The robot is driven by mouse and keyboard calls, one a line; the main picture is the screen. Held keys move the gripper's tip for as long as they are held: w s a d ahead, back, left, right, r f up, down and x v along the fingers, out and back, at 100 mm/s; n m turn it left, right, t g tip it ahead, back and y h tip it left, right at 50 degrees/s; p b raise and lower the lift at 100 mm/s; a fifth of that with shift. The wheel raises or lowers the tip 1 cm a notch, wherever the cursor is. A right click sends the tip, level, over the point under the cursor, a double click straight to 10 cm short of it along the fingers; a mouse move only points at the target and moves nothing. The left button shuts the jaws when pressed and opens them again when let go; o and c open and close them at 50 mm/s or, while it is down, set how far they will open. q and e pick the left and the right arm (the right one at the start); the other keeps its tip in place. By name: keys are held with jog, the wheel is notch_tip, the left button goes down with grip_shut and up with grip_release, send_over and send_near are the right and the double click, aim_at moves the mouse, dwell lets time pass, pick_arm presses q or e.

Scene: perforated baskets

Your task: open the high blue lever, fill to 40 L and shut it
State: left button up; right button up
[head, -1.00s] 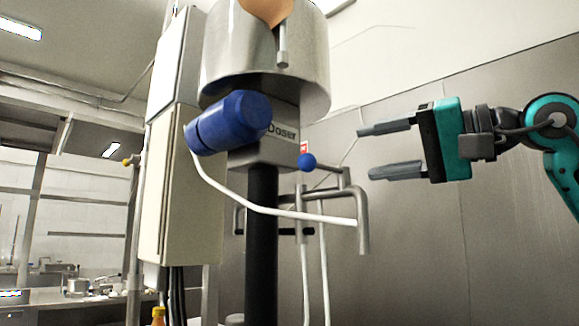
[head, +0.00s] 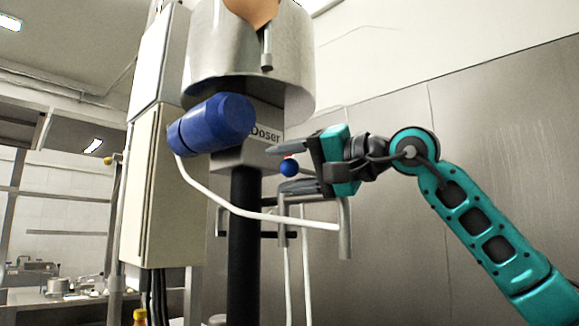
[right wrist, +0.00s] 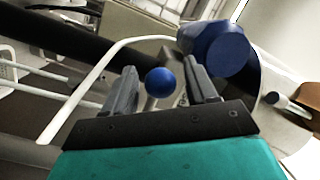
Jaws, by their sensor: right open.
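In the right wrist view the blue knob (right wrist: 160,82) shows between the two open fingers (right wrist: 163,88), with a gap on both sides. I cannot tell whether a finger touches it. The grey spout (head: 344,225) hangs below and to the right. No litre reading is visible. My left gripper is not in view.
A large blue cylinder (head: 213,124) juts out left of the Doser box, with a white bent tube (head: 250,213) running below it. A metal vessel (head: 245,65) stands above. A tall cabinet (head: 150,190) is at left. Bare wall panels lie at right.

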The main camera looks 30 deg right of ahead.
jog(key=shift+c, duration=0.4)
grip_shut()
